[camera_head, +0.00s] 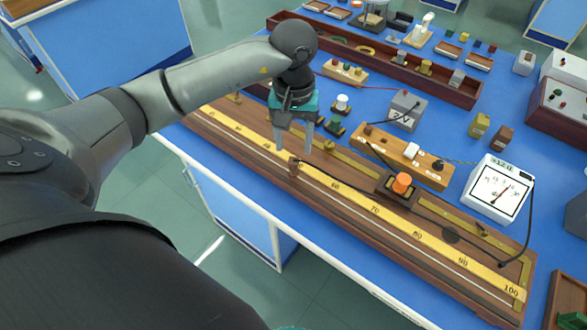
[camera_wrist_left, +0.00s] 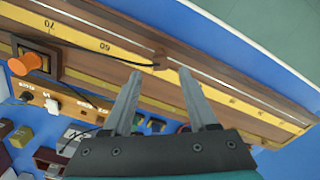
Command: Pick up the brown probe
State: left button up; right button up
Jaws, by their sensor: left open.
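The brown probe (camera_head: 295,166) is a small brown block on the long wooden metre bridge (camera_head: 420,240), beside its yellow scale. A dark wire runs from it to the right. In the left wrist view the probe (camera_wrist_left: 160,61) sits just beyond the fingertips, between their lines. My left gripper (camera_head: 293,150) is open and empty, pointing down just above and behind the probe. Its two grey fingers also show in the left wrist view (camera_wrist_left: 160,73). I cannot tell the exact gap to the probe. My right gripper does not show clearly.
An orange-knobbed jockey (camera_head: 402,183) stands on the bridge to the right. A white meter (camera_head: 498,188), a wooden plug box (camera_head: 405,155) and a grey box (camera_head: 405,109) stand behind the bridge. Loose wires cross the bridge's right half. The blue bench's front edge (camera_head: 235,195) is close.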

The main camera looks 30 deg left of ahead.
aim_at(293, 161)
pick_arm(q)
notch_tip(293, 161, down, 7)
jog(key=shift+f, duration=0.15)
dwell(0.4)
grip_shut()
dwell(0.3)
